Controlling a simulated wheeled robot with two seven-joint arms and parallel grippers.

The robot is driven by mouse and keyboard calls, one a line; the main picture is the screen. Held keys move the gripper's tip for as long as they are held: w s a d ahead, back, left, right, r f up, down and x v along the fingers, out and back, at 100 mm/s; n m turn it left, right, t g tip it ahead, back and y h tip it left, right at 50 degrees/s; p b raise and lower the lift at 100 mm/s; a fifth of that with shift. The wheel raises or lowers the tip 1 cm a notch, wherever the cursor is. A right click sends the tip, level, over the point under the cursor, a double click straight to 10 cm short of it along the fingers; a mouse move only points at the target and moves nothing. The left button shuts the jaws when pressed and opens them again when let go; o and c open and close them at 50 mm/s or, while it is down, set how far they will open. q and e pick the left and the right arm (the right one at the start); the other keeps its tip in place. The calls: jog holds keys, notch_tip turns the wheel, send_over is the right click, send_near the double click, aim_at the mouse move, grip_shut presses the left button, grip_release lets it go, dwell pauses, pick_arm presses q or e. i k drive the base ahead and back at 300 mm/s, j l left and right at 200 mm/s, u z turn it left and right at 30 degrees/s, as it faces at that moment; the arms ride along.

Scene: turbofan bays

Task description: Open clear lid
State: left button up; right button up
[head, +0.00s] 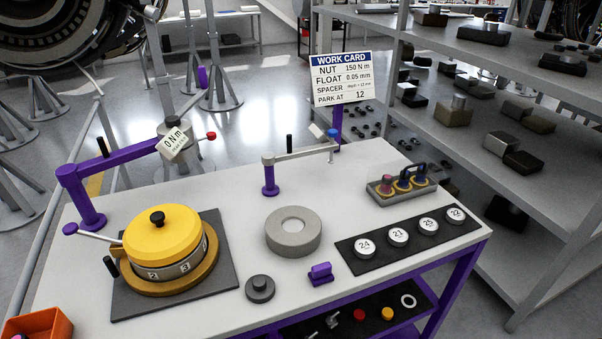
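A yellow domed cover (164,232) with a black knob on top sits on a numbered grey ring and an orange-brown base, on a dark square mat (221,277) at the left of the bench. A pale lever sticks out from its left side. A grey round block (293,232) with a light centre stands mid-bench. A grey tray (376,196) with coloured-topped pieces stands at the right. Neither of my grippers is in view.
Purple arm stands (88,200) (269,178) rise from the bench. A black strip (350,263) holds several numbered discs. A dark knob piece (260,288) and purple block (320,273) lie near the front. A work card (341,78) stands behind; shelving (540,185) stands right.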

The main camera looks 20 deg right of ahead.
aim_at(423, 163)
jog(key=z, duration=1.4)
